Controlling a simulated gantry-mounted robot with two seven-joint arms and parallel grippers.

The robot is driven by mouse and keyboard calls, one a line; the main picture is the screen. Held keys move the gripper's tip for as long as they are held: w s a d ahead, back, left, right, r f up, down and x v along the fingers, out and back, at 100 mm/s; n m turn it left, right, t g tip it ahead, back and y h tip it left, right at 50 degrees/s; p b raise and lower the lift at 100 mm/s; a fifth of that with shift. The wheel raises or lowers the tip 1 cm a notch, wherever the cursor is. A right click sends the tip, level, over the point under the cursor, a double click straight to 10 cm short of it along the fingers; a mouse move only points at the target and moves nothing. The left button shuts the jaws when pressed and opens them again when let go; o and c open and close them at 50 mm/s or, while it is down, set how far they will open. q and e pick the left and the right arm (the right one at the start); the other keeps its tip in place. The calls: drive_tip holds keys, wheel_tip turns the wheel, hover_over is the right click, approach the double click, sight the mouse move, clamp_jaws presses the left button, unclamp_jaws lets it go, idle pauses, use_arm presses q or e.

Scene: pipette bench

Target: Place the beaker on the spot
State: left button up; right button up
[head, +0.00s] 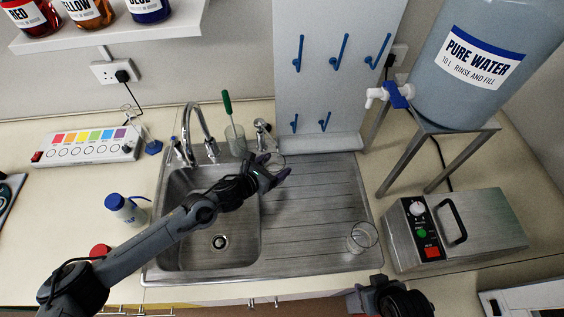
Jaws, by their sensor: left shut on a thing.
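My left gripper (273,174) reaches over the sink's right edge and the draining board. It is shut on a clear glass thing (277,160), which looks like a beaker; its outline is faint and partly hidden by the fingers. Another clear glass beaker (362,238) stands near the front right corner of the draining board (315,215), apart from the left gripper. No marked spot can be clearly made out. Part of my right arm shows at the bottom edge; I cannot tell how its fingers stand.
The sink basin (219,243) lies under my left arm. A tap (196,130) and a beaker with a green-handled brush (236,140) stand behind it. A blue-capped bottle (127,210) is left. A water tank (485,65) on a stand and a steel heater (462,228) are right.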

sight(281, 162)
use_arm(q)
drive_tip(key=x, duration=0.1)
drive_tip(key=b+x, duration=0.1)
drive_tip(key=x, duration=0.1)
drive_tip(key=b+x, duration=0.1)
drive_tip(key=shift+w+d+r, duration=0.15)
drive_tip(key=shift+w+r, duration=0.05)
drive_tip(key=shift+f, duration=0.15)
drive_tip(key=shift+s, duration=0.15)
drive_tip(key=shift+f+b, duration=0.2)
drive_tip(key=shift+b, duration=0.2)
drive_tip(key=o, duration=1)
drive_tip(key=shift+o, duration=0.2)
drive_tip(key=shift+r, duration=0.15)
